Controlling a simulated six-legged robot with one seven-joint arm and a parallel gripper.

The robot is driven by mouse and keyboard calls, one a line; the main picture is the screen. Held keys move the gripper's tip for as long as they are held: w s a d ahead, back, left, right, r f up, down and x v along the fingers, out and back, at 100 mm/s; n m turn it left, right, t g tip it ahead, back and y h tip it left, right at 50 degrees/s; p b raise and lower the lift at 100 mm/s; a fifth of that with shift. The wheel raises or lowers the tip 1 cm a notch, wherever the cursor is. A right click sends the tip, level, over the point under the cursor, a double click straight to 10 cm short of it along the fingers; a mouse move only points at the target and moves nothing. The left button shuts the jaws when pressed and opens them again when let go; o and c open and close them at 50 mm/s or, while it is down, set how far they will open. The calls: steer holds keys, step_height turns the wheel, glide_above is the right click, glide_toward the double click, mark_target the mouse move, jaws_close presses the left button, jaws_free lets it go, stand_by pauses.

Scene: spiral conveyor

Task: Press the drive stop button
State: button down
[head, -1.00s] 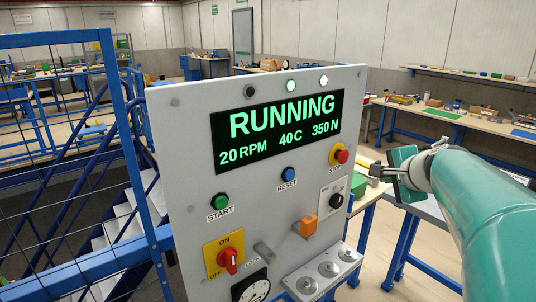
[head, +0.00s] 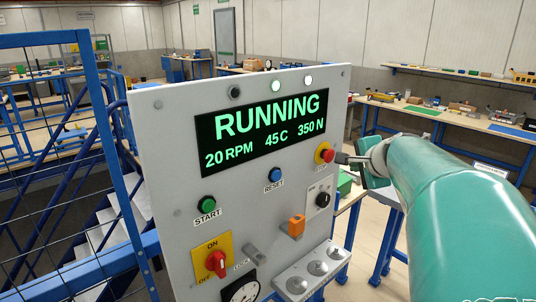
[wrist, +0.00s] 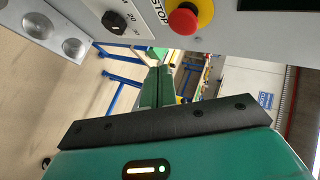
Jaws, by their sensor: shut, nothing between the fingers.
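The drive stop button is a red mushroom head on a yellow ring (head: 326,155), at the right side of the grey control panel (head: 165,150). It also shows at the top of the wrist view (wrist: 184,20), beside the word STOP. My gripper (head: 341,158) is shut and empty. In the head view its tip is just right of the button, and whether it touches cannot be told. In the wrist view the closed fingers (wrist: 158,75) end below the button with a gap in the picture. The display (head: 265,130) reads RUNNING, 20 RPM, 45 C, 350 N.
The panel also carries a green START button (head: 207,204), a blue RESET button (head: 275,174), a black knob (head: 323,200), an orange block (head: 296,226) and a red switch (head: 216,263). Blue mesh fencing (head: 100,120) stands left. Workbenches (head: 450,130) stand behind to the right.

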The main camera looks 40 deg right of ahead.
mark_target(332, 159)
steer(key=shift+w+a, duration=0.15)
steer(key=shift+w, duration=0.9)
steer(key=shift+w+a, duration=0.1)
steer(key=shift+w, duration=0.9)
stand_by(0.4)
steer(key=shift+w, duration=0.4)
steer(key=shift+w+a, duration=0.1)
steer(key=shift+w, duration=0.45)
stand_by(0.8)
steer(key=shift+s, duration=0.95)
steer(key=s, duration=0.5)
steer(key=shift+d, duration=0.3)
